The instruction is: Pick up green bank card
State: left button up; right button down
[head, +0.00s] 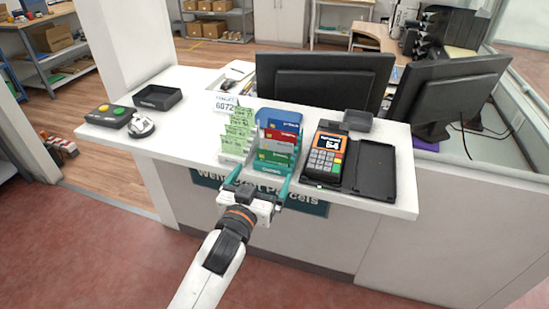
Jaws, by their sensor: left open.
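A green bank card (273,157) stands in a holder with stepped slots on the white counter. It is in the front part of the holder, in front of a red card (281,136) and a blue card (278,119). My left gripper (258,182) is open and empty at the front of the holder. Its teal fingers are spread to either side, low before the cards. I cannot tell whether a finger touches the holder. The holder's lower front is partly hidden by the gripper. My right gripper is not in view.
Green slips (238,130) stand in a rack just left of the cards. A payment terminal (325,155) and a black tray (375,170) lie to the right. Two monitors (326,80) stand behind.

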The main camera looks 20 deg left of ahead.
aim_at(273, 156)
pick_arm(q)
jog(key=w, duration=0.2)
jog(key=w+p, duration=0.1)
jog(key=w, duration=0.3)
jog(key=shift+d+r, duration=0.1)
jog(key=shift+d, duration=0.15)
jog(key=c, duration=1)
